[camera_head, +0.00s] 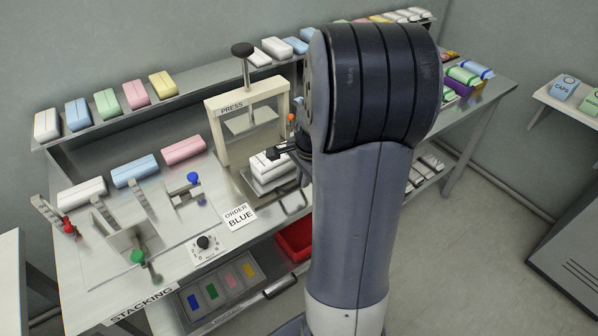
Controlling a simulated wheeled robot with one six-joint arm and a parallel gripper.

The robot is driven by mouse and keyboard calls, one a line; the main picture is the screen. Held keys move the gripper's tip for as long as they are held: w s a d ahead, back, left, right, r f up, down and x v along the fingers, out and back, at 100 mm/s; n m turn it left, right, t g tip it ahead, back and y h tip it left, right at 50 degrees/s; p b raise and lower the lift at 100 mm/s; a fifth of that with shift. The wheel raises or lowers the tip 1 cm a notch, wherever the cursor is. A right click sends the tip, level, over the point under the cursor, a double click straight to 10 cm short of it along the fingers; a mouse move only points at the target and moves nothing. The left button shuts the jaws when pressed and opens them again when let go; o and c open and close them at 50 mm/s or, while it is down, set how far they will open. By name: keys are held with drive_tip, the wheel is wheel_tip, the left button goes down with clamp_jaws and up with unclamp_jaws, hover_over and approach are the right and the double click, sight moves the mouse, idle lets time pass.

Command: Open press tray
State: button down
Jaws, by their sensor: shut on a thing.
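The press (216,125) is a cream frame with a dark-knobbed screw and a flat plate, standing mid-bench. In front of it, a metal tray (263,199) carries a small stack of white packs (266,181).
A sign reading ORDER BLUE (239,217) lies left of the tray. Blue (135,171) and pink (184,150) packs lie left of the press. A stacking fixture (127,236) stands front left. A red bin (295,239) sits below. My arm hides the bench's middle right.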

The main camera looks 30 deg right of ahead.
drive_tip(key=c, duration=1.5)
unclamp_jaws()
drive_tip(key=r, duration=0.3)
drive_tip(key=s+r, duration=0.1)
drive_tip(key=r, duration=0.3)
drive_tip(key=s+r, duration=0.1)
drive_tip(key=r, duration=0.2)
drive_tip(key=shift+r, duration=0.35)
drive_tip(key=f, duration=0.3)
drive_tip(key=w+f, duration=0.1)
drive_tip(key=f, duration=0.3)
drive_tip(key=w+f, duration=0.1)
drive_tip(key=f, duration=0.3)
drive_tip(key=shift+w+r, duration=0.15)
drive_tip(key=shift+w, duration=0.15)
